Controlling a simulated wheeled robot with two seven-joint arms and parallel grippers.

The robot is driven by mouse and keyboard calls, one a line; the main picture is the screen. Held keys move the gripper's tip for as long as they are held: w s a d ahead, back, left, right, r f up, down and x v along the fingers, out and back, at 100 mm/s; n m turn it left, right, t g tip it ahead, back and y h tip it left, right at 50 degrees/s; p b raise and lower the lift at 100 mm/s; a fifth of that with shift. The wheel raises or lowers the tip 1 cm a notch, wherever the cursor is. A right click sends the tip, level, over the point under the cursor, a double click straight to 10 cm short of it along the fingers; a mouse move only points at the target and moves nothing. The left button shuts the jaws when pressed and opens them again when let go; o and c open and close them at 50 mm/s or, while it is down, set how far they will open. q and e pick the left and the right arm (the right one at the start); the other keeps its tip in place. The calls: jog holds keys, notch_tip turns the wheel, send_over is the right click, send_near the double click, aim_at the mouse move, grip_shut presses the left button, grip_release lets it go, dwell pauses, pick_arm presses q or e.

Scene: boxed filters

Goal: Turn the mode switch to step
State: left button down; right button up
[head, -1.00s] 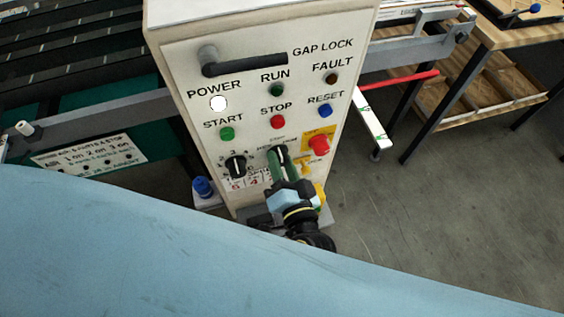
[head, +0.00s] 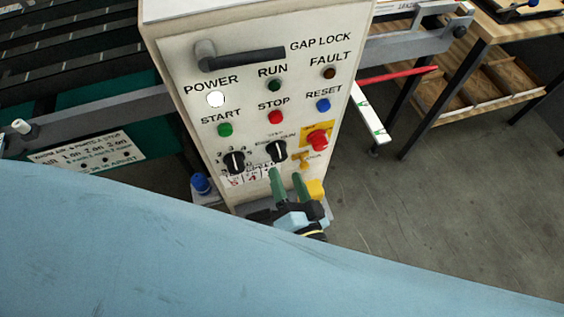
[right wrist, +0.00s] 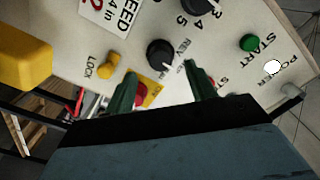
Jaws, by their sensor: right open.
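The mode switch (head: 276,151) is a round black knob with a white pointer line on the cream control panel. Small lettering surrounds it, STEP seemingly above and RUN to its right. The pointer looks turned upward, leaning slightly right. My right gripper (head: 288,181) has two green fingers, spread apart and empty, just below the knob and clear of it. In the right wrist view the knob (right wrist: 160,53) shows beyond and between the open fingertips (right wrist: 160,70). My left gripper is not in view.
A black numbered speed knob (head: 234,162) sits left of the switch. A red button on yellow (head: 318,139) and a yellow lock key (head: 303,161) are to the right. START (head: 225,130), STOP (head: 275,117) and RESET (head: 322,105) buttons are above. A grey handle (head: 240,60) crosses the top.

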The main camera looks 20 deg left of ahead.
jog(key=v, duration=0.7)
jog(key=shift+s+d+b, duration=0.25)
jog(key=shift+s+b, duration=0.05)
jog(key=shift+s, duration=0.05)
jog(key=s+d+f+n+g+h+b, duration=0.1)
jog(key=d+f+n+g+h+b, duration=0.35)
jog(key=f, duration=1.15)
jog(key=s+d+f+m+g, duration=0.15)
jog(key=d+f, duration=0.55)
jog(key=f, duration=0.8)
jog(key=s+d+f+n+g+h+b, duration=0.1)
jog(key=s+d+f+g+h+b, duration=0.3)
jog(key=s+d+f, duration=1.2)
notch_tip(320, 180, down, 4)
jog(key=s+g+h, duration=0.1)
jog(key=s+g, duration=0.1)
jog(key=g, duration=0.2)
jog(key=shift+s+r+n, duration=0.2)
jog(key=shift+n, duration=0.1)
